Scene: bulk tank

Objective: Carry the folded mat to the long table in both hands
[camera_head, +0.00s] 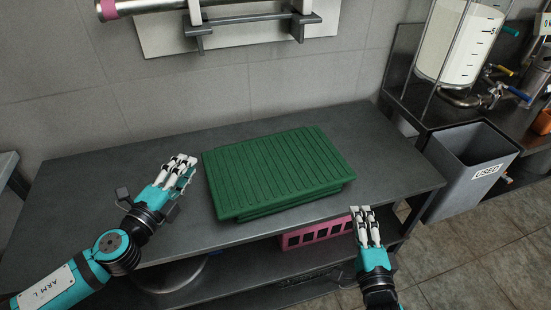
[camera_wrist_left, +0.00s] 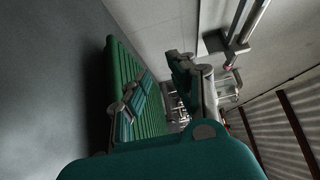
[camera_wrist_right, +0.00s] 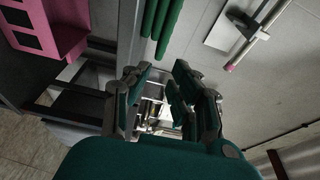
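The folded mat (camera_head: 280,165) is green and ribbed, in stacked layers, and lies flat on a dark grey table (camera_head: 95,165). My left gripper (camera_head: 182,168) is just left of the mat, above the tabletop, with its fingers apart and nothing between them. The mat's ribbed top also shows beyond the fingers in the left wrist view (camera_wrist_left: 150,112). My right gripper (camera_head: 367,215) is open and empty, right of the mat's near corner by the table's front edge. Part of the mat shows at the top of the right wrist view (camera_wrist_right: 166,20). Which table is the long table I cannot tell.
A pink crate (camera_head: 305,237) sits on the shelf below. A grey bin marked USED (camera_head: 455,170) stands to the right, beside a counter with a clear tank (camera_head: 455,45). A wall rack (camera_head: 240,25) hangs above. The tabletop right of the mat is clear.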

